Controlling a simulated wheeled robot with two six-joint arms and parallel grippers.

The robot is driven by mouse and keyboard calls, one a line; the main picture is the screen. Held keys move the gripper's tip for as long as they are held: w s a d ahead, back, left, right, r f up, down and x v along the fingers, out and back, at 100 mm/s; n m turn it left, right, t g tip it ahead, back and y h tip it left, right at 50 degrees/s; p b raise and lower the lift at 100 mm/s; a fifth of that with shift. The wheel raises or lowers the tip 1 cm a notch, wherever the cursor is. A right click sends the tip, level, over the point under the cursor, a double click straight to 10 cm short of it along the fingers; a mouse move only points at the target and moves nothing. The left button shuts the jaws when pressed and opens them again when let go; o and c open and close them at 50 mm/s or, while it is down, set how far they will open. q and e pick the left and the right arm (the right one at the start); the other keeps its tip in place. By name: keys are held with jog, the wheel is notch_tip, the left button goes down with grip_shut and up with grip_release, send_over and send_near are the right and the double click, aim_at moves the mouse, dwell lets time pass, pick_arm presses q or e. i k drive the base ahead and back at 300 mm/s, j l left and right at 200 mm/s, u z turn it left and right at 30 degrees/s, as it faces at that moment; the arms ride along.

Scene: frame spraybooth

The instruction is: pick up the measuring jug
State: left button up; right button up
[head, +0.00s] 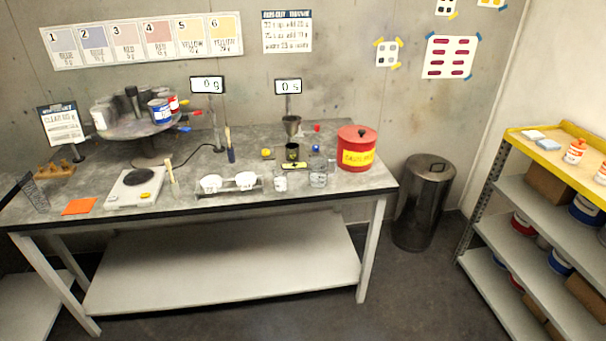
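A clear, see-through vessel (318,177) stands upright on the workbench (120,218), near the front right of the top and left of the red can. It looks most like the measuring jug, but it is too small here to make out a handle or marks. A smaller clear vessel (280,183) with white on it stands to its left. Neither of my grippers shows in the head view.
A red can (357,150) with a yellow label stands at the bench's right end. A rack with two white cups (245,180), a scale (137,187) and a round paint stand (140,126) stand further left. A metal bin (424,205) and shelves (545,205) are at right; floor lies open before the bench.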

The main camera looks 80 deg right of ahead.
aim_at(323, 171)
jog(key=z, duration=3.05)
jog(key=i+u, duration=0.8)
jog(key=u, duration=0.2)
